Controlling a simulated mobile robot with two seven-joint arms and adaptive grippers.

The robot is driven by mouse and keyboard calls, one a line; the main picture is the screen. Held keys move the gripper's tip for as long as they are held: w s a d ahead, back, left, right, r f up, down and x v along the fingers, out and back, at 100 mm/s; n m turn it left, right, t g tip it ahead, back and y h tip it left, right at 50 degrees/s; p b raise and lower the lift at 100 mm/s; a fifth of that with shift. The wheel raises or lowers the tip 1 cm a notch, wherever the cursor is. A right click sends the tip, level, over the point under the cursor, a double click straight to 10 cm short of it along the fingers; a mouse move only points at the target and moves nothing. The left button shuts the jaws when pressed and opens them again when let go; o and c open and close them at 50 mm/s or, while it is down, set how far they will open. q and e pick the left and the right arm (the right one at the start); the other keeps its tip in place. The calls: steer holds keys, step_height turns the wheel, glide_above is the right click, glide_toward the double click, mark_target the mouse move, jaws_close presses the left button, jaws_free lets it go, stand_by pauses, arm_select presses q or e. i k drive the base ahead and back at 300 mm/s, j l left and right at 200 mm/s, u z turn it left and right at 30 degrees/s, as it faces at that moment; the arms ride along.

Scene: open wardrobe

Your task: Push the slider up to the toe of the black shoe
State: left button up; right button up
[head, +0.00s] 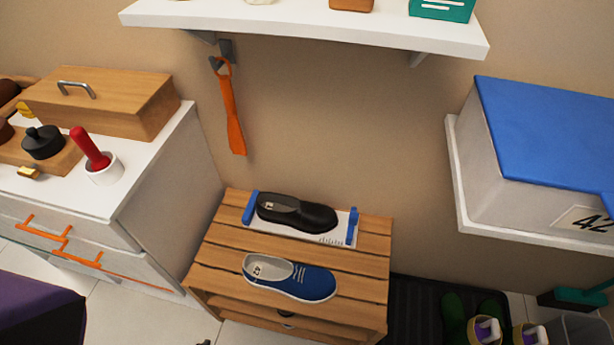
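The black shoe (312,215) lies on a white measuring board (275,239) on the wooden slatted rack. Its heel is at the left, by a fixed-looking blue upright (249,208), and its toe points right. The blue slider (352,227) stands upright at the right end of the board. A narrow strip of board shows between the slider and the shoe's toe. Small dark markings lie on the board's front right part. Neither of my grippers is in view.
A blue shoe (290,277) lies in front of the board on the same rack (212,255). A white shelf (300,25) overhangs behind, with an orange shoehorn (232,115) hanging below it. A drawer cabinet (165,170) stands left, and a blue-lidded box (550,125) sits right.

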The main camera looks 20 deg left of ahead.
mark_target(354, 216)
steer(key=i+u, duration=0.15)
steer(key=u, duration=0.15)
steer(key=i+u, duration=0.1)
steer(key=u, duration=0.2)
steer(key=k+l+u, duration=0.1)
steer(key=l, duration=0.4)
steer(key=k+l+u, duration=0.15)
steer(key=l, duration=0.35)
steer(key=i, duration=0.05)
